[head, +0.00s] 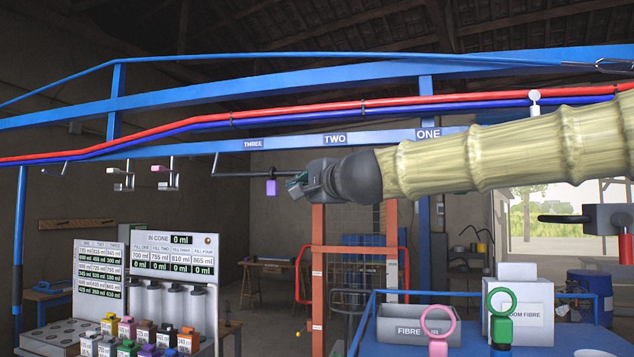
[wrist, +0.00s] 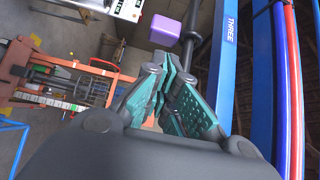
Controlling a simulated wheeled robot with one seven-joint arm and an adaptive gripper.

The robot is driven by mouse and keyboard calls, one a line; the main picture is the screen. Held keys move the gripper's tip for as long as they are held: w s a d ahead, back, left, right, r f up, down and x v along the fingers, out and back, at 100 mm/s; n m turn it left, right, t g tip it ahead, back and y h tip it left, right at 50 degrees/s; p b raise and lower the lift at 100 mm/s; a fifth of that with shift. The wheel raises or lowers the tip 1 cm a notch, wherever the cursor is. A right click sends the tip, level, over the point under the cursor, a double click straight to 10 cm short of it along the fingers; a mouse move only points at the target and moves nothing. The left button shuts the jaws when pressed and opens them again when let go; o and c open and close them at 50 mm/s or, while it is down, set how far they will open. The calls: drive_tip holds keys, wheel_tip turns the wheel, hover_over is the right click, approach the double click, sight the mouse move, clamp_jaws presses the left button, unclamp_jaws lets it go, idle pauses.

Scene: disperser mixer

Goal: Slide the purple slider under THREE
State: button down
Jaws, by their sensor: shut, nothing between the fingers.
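The purple slider (head: 271,187) hangs on a dark horizontal rod (head: 238,175) below the blue beam. In the head view it is a little right of the THREE label (head: 253,143) and left of the TWO label (head: 335,139). My gripper (head: 296,184) is just right of the slider, at about the rod's height. In the wrist view the slider (wrist: 166,30) is beyond the fingertips (wrist: 161,75), with a gap between. The fingers are shut and empty. The THREE label (wrist: 230,28) is to the slider's right there. My gripper hides the rod's right part in the head view.
Red and blue hoses (head: 300,107) run along the beam above my arm. The ONE label (head: 428,134) is farther right. An orange frame (head: 318,260) stands below my gripper. A dispenser panel (head: 176,257) and several coloured containers are at lower left.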

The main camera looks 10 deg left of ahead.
drive_tip(key=a, duration=0.2)
drive_tip(key=w+a, duration=0.1)
drive_tip(key=a, duration=0.4)
drive_tip(key=shift+w+a+f+p, duration=0.2)
drive_tip(key=shift+f+p, duration=0.15)
drive_tip(key=shift+w+a, duration=0.15)
drive_tip(key=shift+a, duration=0.3)
drive_tip(key=shift+d, duration=0.15)
drive_tip(key=d, duration=0.4)
drive_tip(key=b, duration=0.5)
approach(272, 189)
drive_tip(key=shift+w+d, duration=0.15)
drive_tip(key=shift+d, duration=0.6)
drive_tip(key=shift+w+d, duration=0.15)
drive_tip(key=shift+d, duration=0.6)
